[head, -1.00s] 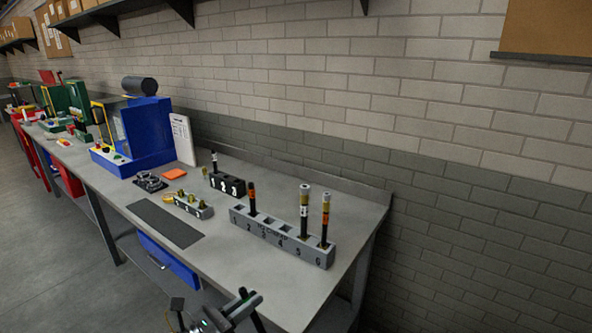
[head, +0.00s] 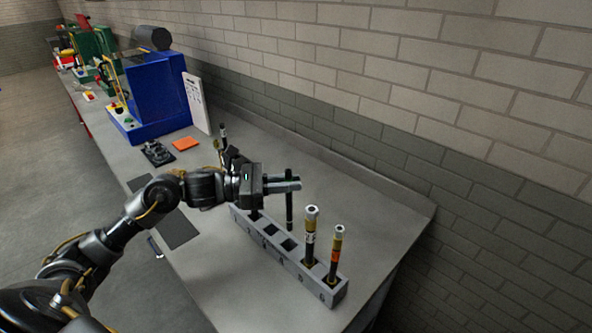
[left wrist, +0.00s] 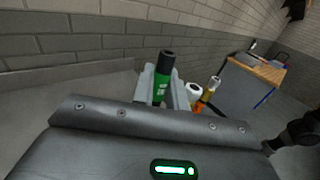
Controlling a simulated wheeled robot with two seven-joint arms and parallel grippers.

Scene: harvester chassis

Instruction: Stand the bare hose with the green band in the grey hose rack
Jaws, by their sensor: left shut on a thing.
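My left gripper (head: 285,185) is shut on a black bare hose (head: 289,212), held upright over the back side of the grey hose rack (head: 318,287). In the left wrist view the hose's green band (left wrist: 161,86) shows between the fingers, with its dark open end on top. In the head view the band is hidden by the fingers. The hose's lower end is close to the rack's middle slots; I cannot tell whether it touches. Two hoses with metal ends, one with a white label (head: 310,238) and one with an orange band (head: 334,256), stand in the rack's near end. My right gripper is not in view.
My left arm hides the rack's far end and the small holders behind it. An orange pad (head: 186,144), a dark fixture (head: 157,153) and a blue machine (head: 155,95) stand farther back. The bench right of the rack is clear up to the wall.

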